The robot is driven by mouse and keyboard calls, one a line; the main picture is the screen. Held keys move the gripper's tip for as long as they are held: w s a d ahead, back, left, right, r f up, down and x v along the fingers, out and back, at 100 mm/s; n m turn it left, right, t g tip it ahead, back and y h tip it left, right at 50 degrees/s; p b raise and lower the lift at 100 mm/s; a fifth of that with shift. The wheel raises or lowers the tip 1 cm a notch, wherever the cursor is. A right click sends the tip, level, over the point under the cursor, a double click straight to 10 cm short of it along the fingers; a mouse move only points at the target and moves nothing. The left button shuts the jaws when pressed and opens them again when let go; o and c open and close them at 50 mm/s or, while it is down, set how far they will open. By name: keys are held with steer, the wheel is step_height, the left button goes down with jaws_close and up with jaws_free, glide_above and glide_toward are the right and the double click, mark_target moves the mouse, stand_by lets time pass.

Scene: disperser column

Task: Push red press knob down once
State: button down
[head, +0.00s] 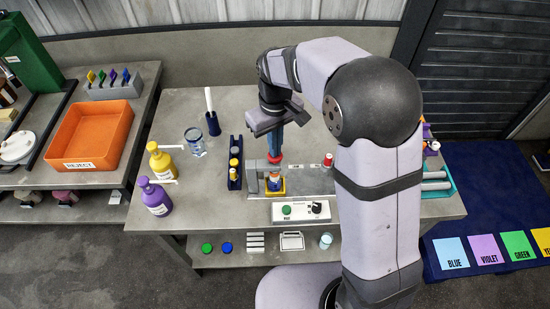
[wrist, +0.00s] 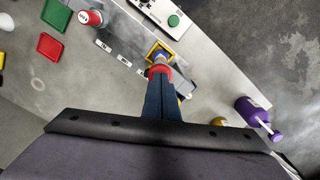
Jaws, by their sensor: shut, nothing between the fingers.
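The red press knob (head: 274,159) is on top of the grey dispenser column (head: 254,178) near the middle of the table. In the wrist view the red knob (wrist: 157,70) shows at the tips of my blue fingers. My gripper (head: 275,150) is shut and empty, with its fingers pointing down over the knob. The fingertips overlap the knob in both views; I cannot tell whether they press on it. A small container (head: 274,180) sits below the knob in a yellow holder (head: 281,191).
A dark rack (head: 233,184) with small containers stands left of the column. A red-capped container (head: 328,160) stands to its right. A white control box (head: 301,211) with a green button lies in front. Yellow (head: 161,161) and purple (head: 155,198) pump bottles stand at the table's left.

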steer(key=shift+s+f+b, duration=0.15)
steer(key=shift+f+b, duration=0.3)
steer(key=shift+f, duration=0.55)
steer(key=shift+r, duration=0.2)
steer(key=shift+r+p, duration=0.5)
steer(key=shift+p, duration=0.2)
steer(key=shift+r+p, duration=2.55)
steer(key=shift+r, duration=0.4)
